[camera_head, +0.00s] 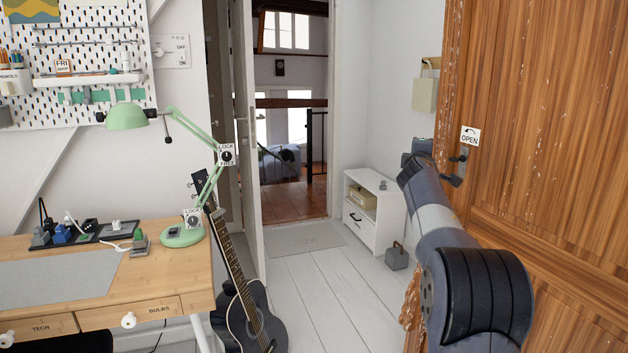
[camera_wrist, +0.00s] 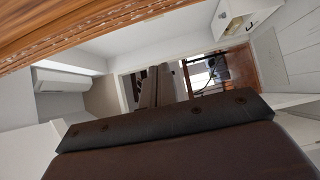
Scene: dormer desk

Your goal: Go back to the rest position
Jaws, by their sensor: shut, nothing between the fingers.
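My arm rises from the lower right in the head view, and my gripper (camera_head: 418,152) is at its far end, shut and empty. The end of the gripper shows only as a small dark shape, left of the dark handle (camera_head: 459,166) on the brown wooden door (camera_head: 550,130). I cannot tell from this angle whether it touches the handle. In the wrist view, a large dark shape fills the bottom, and I cannot make out separate fingers there. The edge of the wooden door (camera_wrist: 75,22) crosses the top left of that view.
A white cabinet (camera_head: 362,222) stands beyond the arm, with a grey block (camera_head: 397,257) on the floor beside it. A guitar (camera_head: 245,310) leans by the desk (camera_head: 180,275), which carries a green lamp (camera_head: 182,235). The white plank floor (camera_head: 318,290) between is clear.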

